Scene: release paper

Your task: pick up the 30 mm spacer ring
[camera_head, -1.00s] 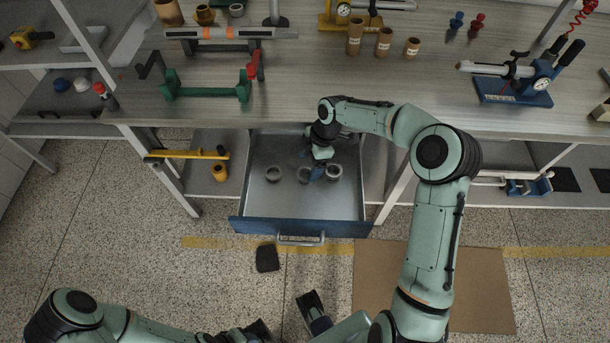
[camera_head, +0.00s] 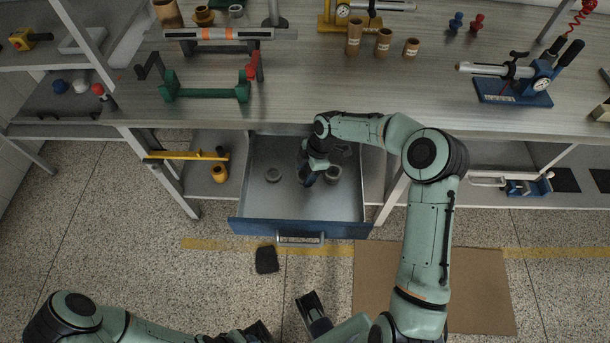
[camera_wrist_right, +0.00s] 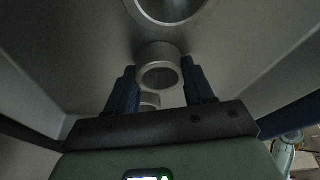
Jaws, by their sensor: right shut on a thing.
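Three grey metal spacer rings show in the open drawer (camera_head: 305,212). In the right wrist view the blue fingers of my right gripper (camera_wrist_right: 159,84) are shut on the middle spacer ring (camera_wrist_right: 158,54). A larger ring (camera_wrist_right: 168,20) lies above it and another ring (camera_wrist_right: 150,99) below it. No size marking is readable. My left gripper (camera_head: 256,331) is at the bottom edge, its fingers unclear.
The drawer walls surround my right gripper, under the workbench (camera_head: 370,95). On the bench are brown cylinders (camera_head: 383,44), a green stand (camera_head: 205,93) and a blue gauge stand (camera_head: 512,90). A dark pad (camera_head: 267,259) lies on the floor before the drawer.

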